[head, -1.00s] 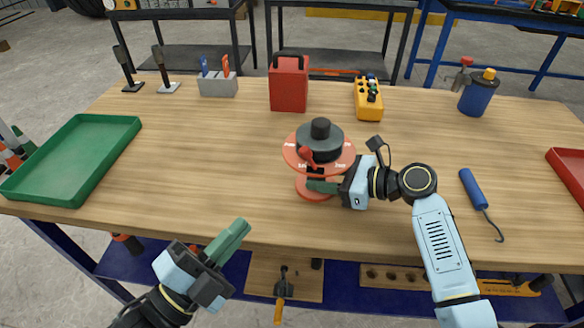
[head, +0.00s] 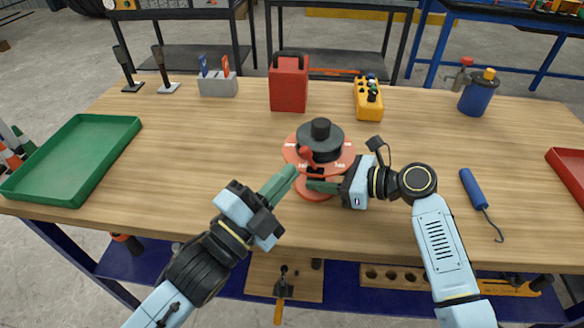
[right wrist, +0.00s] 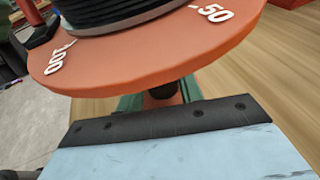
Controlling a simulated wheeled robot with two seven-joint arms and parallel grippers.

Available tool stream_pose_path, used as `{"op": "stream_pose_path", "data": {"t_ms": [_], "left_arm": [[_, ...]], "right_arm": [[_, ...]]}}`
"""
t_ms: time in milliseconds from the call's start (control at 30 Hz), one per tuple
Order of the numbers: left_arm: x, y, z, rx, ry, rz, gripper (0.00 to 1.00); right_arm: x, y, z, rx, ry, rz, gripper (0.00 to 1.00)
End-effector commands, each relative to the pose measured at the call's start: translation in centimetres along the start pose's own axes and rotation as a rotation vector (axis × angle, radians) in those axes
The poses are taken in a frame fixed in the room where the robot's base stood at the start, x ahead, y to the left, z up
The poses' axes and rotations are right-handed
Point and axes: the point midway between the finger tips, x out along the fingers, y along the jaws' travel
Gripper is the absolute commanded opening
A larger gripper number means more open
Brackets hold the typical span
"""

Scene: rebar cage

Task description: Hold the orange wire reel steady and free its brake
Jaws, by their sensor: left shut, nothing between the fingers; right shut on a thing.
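The orange wire reel (head: 340,163) with its black wire coil stands upright on the table's front middle; its numbered flange (right wrist: 160,55) fills the top of the right wrist view. A red lever (head: 306,154), perhaps the brake, sticks up at the reel's front left. My right gripper (head: 312,185) is shut on the reel's stem (right wrist: 165,98) below the flange, from the right. My left gripper (head: 292,170) is shut and empty, its green fingertips close to the reel's left front, just below the lever. I cannot tell whether they touch it.
A green tray (head: 128,150) is at the left and a red tray (head: 566,160) at the right edge. A blue-handled hook (head: 474,188) lies right of my right arm. A red case (head: 289,88) and yellow control box (head: 367,101) stand behind. The table's left middle is clear.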

Motion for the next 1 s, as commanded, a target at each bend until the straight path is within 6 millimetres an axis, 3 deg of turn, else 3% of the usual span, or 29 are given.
{"op": "stream_pose_path", "data": {"t_ms": [233, 733, 1000], "left_arm": [[2.1, 0.0, 0.0, 0.000, 0.000, 0.000, 0.00], [2.3, -0.1, -0.1, 0.010, 0.001, 0.007, 0.00], [2.5, -0.3, -0.5, 0.103, 0.005, 0.067, 0.00]], "right_arm": [[0.0, -0.1, 0.3, -0.002, -0.005, -0.002, 0.09], [0.0, -0.1, 0.3, -0.003, -0.006, -0.002, 0.09], [0.0, -0.1, 0.3, -0.003, -0.006, -0.002, 0.09]]}}
